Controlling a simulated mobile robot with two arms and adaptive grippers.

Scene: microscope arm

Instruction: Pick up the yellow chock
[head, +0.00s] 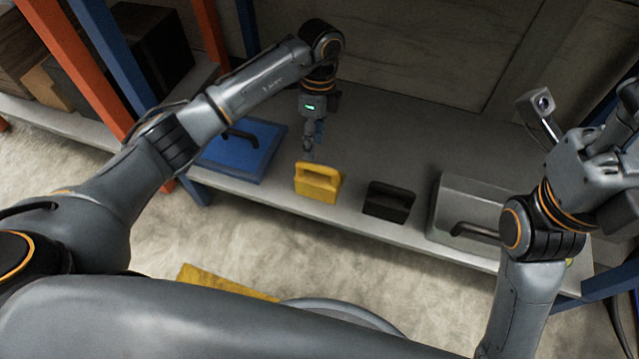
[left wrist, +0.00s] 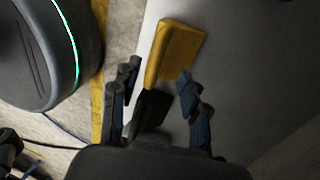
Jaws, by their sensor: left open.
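The yellow chock (head: 317,184), a block with a handle on top, stands upright near the front edge of the grey shelf in the head view. My left gripper (head: 311,146) points down just behind and above it, apart from it as far as I can tell. In the left wrist view the yellow chock (left wrist: 178,52) lies beyond the fingertips of my open, empty left gripper (left wrist: 158,74). My right gripper (head: 598,165) is at the right edge, its fingers not clear.
A black chock (head: 389,202) stands right of the yellow one; a grey case (head: 462,208) with a dark handle is farther right. A blue case (head: 243,152) lies to the left. Orange and blue posts (head: 103,66) rise at the left. The shelf behind the chocks is clear.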

